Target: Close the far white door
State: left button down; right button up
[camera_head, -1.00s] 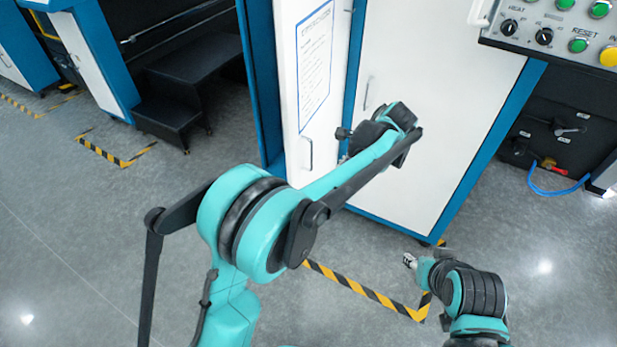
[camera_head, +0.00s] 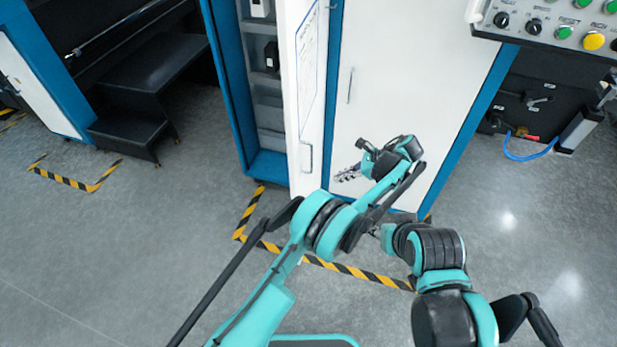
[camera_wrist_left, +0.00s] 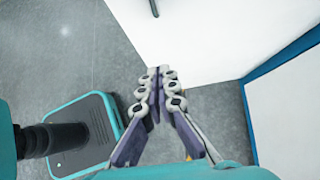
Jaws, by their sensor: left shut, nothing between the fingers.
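The far white door (camera_head: 313,120) stands ajar at the left of the blue-framed cabinet, with a printed sheet (camera_head: 311,50) and a handle (camera_head: 308,157) on its face. Shelves show through the gap on its left. My left gripper (camera_head: 340,177) is in front of the closed white door, just right of the ajar door's lower part; I cannot tell whether it touches either. Its fingers are together and empty, also in the left wrist view (camera_wrist_left: 158,72), near a white panel (camera_wrist_left: 215,35). My right gripper (camera_head: 377,231) is small and partly hidden by my left arm.
The closed white door (camera_head: 400,85) fills the cabinet's right part. A control panel (camera_head: 560,25) juts out at the upper right. Black steps (camera_head: 140,90) stand left of the cabinet. Striped tape (camera_head: 335,266) marks the floor at its foot. Open floor lies to the left.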

pick_arm(q)
jog(key=b+x, duration=0.1)
jog(key=x, duration=0.3)
jog(key=a+r+b+x, duration=0.1)
jog(key=x, duration=0.3)
jog(key=b+x, duration=0.1)
jog(key=x, duration=0.3)
jog(key=shift+w+a+r+b, duration=0.2)
jog(key=shift+a+r+b, duration=0.1)
jog(key=shift+b, duration=0.1)
jog(key=shift+w+a, duration=0.1)
jog(key=shift+a, duration=0.2)
